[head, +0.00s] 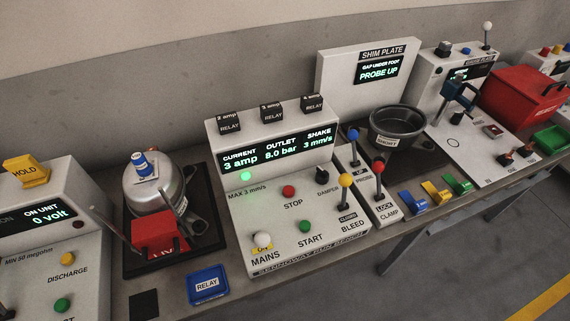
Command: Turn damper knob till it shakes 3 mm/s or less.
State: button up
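The damper knob (322,175) is a small black knob at the upper right of the white run bench's (262,216) sloped face, with the DAMPER label just below it. The bench's display (278,148) reads CURRENT 3 amp, OUTLET 8.0 bar and SHAKE 3 mm/s. A green lamp (246,176) glows under the display, above the text MAX 3 mm/s. The knob's exact angle is too small to tell. My gripper does not show in the head view, and nothing touches the knob.
Near the knob are a red STOP button (289,190), green START button (305,226), white MAINS switch (262,240) and yellow-topped BLEED lever (346,181). Blue-topped (353,134) and red-topped (379,168) levers stand close to the right. A compressor (155,185) sits left.

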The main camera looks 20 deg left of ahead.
aim_at(322, 176)
jog(key=j+u, duration=0.8)
jog(key=j, duration=0.15)
